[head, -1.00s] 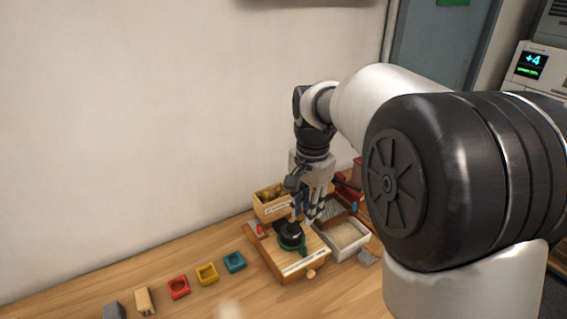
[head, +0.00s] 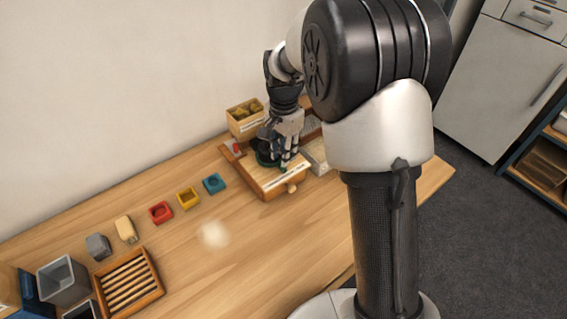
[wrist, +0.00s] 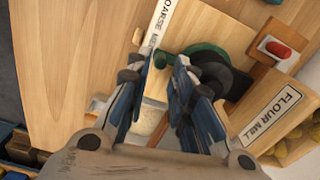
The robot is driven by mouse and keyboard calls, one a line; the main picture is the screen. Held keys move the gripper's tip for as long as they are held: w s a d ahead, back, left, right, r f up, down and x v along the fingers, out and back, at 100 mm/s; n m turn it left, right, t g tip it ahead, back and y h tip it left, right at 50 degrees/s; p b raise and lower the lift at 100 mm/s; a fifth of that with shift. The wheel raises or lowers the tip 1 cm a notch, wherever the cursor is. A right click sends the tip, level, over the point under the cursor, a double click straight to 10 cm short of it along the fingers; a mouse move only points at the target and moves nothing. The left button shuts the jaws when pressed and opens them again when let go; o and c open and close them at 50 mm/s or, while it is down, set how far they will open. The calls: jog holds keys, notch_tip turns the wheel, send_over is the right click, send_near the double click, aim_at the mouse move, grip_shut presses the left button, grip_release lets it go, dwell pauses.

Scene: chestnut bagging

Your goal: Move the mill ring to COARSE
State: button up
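The mill ring (wrist: 207,54) is green, with a short tab, and sits around a black round hub (wrist: 224,76) on the wooden mill base (head: 268,184). The ring also shows in the head view (head: 266,161), partly behind my gripper (head: 284,157). In the wrist view my gripper (wrist: 162,62) is open, its two blue-lined fingers apart, with the ring's tab side near the fingertips. I cannot tell whether a finger touches it. The ring's pointing position cannot be read.
A box labelled "FLOUR MILL" (wrist: 275,115) with yellowish pieces stands beside the base. A red switch (wrist: 277,48) is near the hub. A pale-filled tray (head: 316,152) is right of the mill. Coloured square cups (head: 188,198) and a slatted rack (head: 128,283) lie left; the front table is clear.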

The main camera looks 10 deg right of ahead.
jog(key=shift+f+b, duration=0.35)
jog(key=shift+f, duration=1.45)
jog(key=shift+c, duration=0.5)
grip_shut()
